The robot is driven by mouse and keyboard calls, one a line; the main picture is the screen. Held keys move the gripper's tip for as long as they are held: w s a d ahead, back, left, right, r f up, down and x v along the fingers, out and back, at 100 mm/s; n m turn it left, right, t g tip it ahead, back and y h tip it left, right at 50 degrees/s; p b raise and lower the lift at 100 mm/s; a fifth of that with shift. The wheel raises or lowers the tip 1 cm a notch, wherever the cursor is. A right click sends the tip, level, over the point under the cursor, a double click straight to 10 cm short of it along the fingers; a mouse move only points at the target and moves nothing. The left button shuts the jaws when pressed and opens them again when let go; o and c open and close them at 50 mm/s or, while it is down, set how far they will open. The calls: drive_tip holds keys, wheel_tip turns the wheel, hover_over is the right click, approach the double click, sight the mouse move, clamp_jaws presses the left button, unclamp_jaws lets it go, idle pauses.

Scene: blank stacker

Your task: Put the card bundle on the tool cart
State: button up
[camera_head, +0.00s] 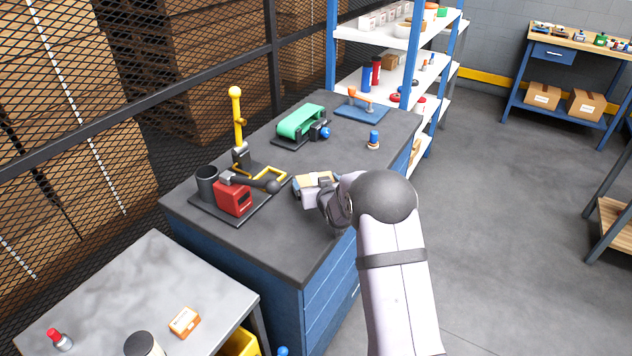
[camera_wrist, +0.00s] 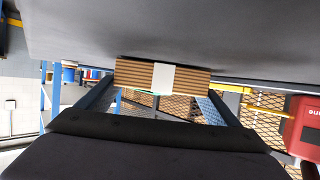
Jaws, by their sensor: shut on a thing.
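The card bundle (camera_wrist: 135,73), a brown layered stack with a white band around its middle, is between the fingertips of my gripper (camera_wrist: 162,88) in the wrist view. In the head view my gripper (camera_head: 317,190) is shut on the bundle (camera_head: 318,178), low over the dark top of a blue drawer bench (camera_head: 270,235), near its right edge. The bundle looks very close to the top; I cannot tell whether it touches. A grey-topped table (camera_head: 95,285) stands at lower left. I cannot tell which of these is the tool cart.
Left of my gripper is a red device with a lever (camera_head: 233,199) and a black cup (camera_head: 207,184). Behind are a yellow post (camera_head: 238,120), a green conveyor (camera_head: 301,121) and a small blue-topped peg (camera_head: 374,139).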

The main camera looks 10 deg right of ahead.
drive_tip(key=shift+f, duration=0.2)
drive_tip(key=o, duration=0.9)
drive_tip(key=shift+r, duration=0.1)
drive_tip(key=shift+r, duration=0.2)
drive_tip(key=shift+s, duration=0.2)
drive_tip(key=b+v, duration=0.2)
drive_tip(key=v, duration=0.9)
drive_tip(key=shift+s+r, duration=0.15)
drive_tip(key=shift+s, duration=0.1)
